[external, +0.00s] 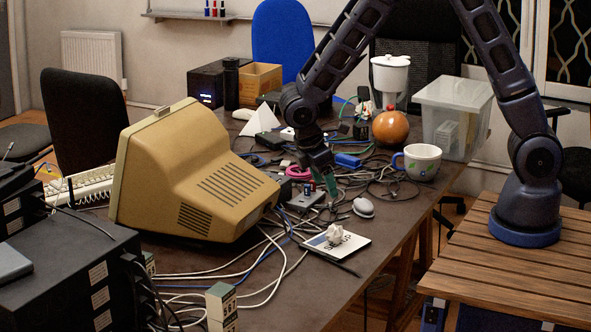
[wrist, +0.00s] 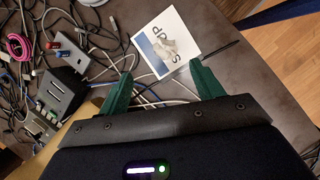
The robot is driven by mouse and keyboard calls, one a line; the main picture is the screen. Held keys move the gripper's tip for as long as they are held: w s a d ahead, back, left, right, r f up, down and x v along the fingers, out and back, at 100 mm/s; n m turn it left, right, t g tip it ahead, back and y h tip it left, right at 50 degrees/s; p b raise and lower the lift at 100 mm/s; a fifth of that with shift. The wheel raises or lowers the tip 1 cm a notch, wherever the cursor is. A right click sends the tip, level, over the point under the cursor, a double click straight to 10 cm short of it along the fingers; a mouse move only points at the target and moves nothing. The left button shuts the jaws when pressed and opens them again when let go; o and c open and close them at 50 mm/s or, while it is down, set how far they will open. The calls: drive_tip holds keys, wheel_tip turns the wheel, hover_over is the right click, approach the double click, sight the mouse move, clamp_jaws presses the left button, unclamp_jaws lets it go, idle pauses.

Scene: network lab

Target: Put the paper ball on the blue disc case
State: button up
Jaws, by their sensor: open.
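The crumpled white paper ball (external: 336,232) appears to rest on the flat blue-and-white disc case (external: 355,243), which lies near the table's front right edge. In the wrist view, the paper ball (wrist: 167,45) shows near the middle of the disc case (wrist: 192,38). My gripper (external: 328,182) is above the table, behind the case and apart from it in the external view. In the wrist view, the green fingers of my gripper (wrist: 160,88) are spread with nothing between them, and the paper ball lies beyond their tips.
A beige monitor (external: 190,170) stands left of the case, with loose cables in front. A grey mouse (external: 363,207) lies just behind the case.

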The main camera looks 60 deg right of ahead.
drive_tip(key=s+d+r+m+t+y, duration=0.1)
drive_tip(key=s+d+r+m, duration=0.15)
drive_tip(key=r, duration=0.35)
drive_tip(key=s+d+r+m+t, duration=0.1)
drive_tip(key=d+r, duration=0.2)
drive_tip(key=r, duration=0.3)
drive_tip(key=s+d+r+m+t+y, duration=0.1)
drive_tip(key=s+d+r+m, duration=0.1)
drive_tip(key=s+r, duration=0.3)
drive_tip(key=s+d+r+m+t+y, duration=0.1)
drive_tip(key=s+d+r+m+t, duration=0.1)
drive_tip(key=s+d+r, duration=0.3)
drive_tip(key=s+d+r+m+t, duration=0.1)
drive_tip(key=s+d+r+m, duration=0.2)
drive_tip(key=s+r, duration=0.3)
drive_tip(key=s, duration=0.5)
drive_tip(key=shift+s+d+r+t+y, duration=0.15)
drive_tip(key=shift+s+d+t+y, duration=0.15)
drive_tip(key=shift+s+y, duration=0.1)
